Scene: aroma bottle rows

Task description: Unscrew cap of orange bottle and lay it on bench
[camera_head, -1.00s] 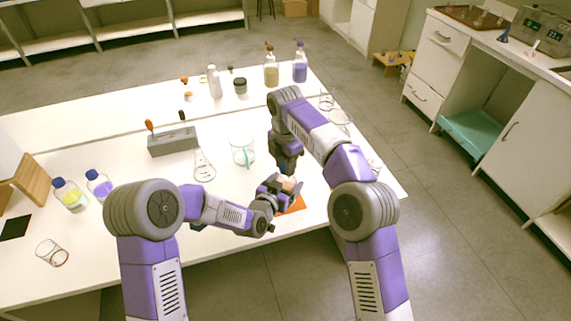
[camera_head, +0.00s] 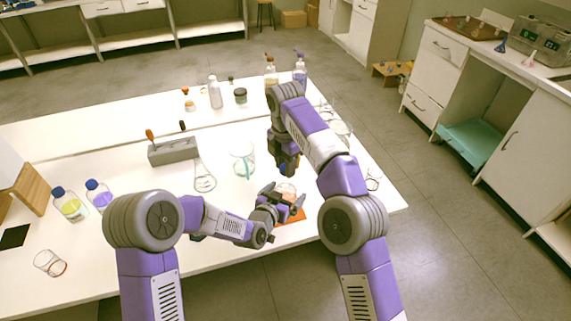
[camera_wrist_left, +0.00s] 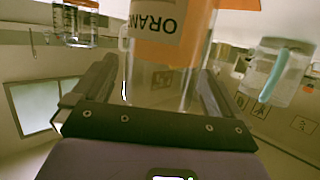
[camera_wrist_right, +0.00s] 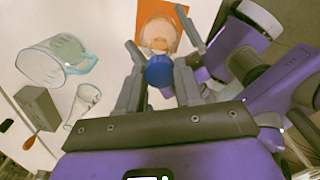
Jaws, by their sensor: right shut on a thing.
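The orange bottle (camera_head: 287,188) stands uncapped on an orange mat (camera_head: 296,215) near the bench's front edge. Its label, reading "ORAN", shows in the left wrist view (camera_wrist_left: 168,50). My left gripper (camera_head: 281,199) is open, its fingers on either side of the bottle with a gap visible. My right gripper (camera_head: 287,168) is shut on a blue cap (camera_wrist_right: 159,70), above the bottle. In the right wrist view the bottle (camera_wrist_right: 159,34) shows beyond the cap, apart from it. The cap is not clear in the head view.
On the white bench (camera_head: 100,140) stand a beaker (camera_head: 243,160), a flask (camera_head: 204,180) and a grey block (camera_head: 173,151).

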